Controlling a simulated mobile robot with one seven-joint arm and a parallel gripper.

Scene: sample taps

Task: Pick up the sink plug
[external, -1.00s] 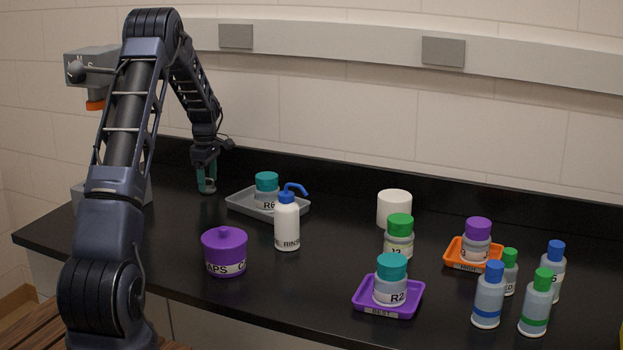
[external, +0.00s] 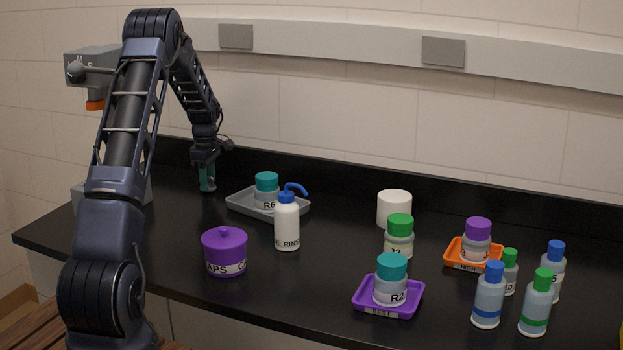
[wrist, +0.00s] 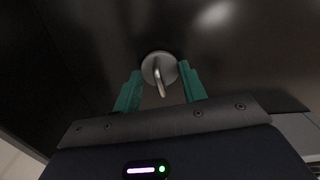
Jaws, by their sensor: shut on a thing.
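The sink plug (wrist: 160,67) shows in the wrist view as a round grey disc with a metal handle on top. The teal fingers of my gripper (wrist: 158,88) stand on either side of it, and my gripper is shut on it. In the external view my gripper (external: 207,184) points down at the black counter, at the far left. There the plug is too small or hidden behind the fingers to make out.
A grey tray (external: 238,206) with a teal-capped jar (external: 266,190) is right of my gripper. A white rinse bottle (external: 287,225) and a purple pot (external: 224,252) stand nearer. Several bottles and jars stand at the right. The back wall (external: 300,110) is close behind.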

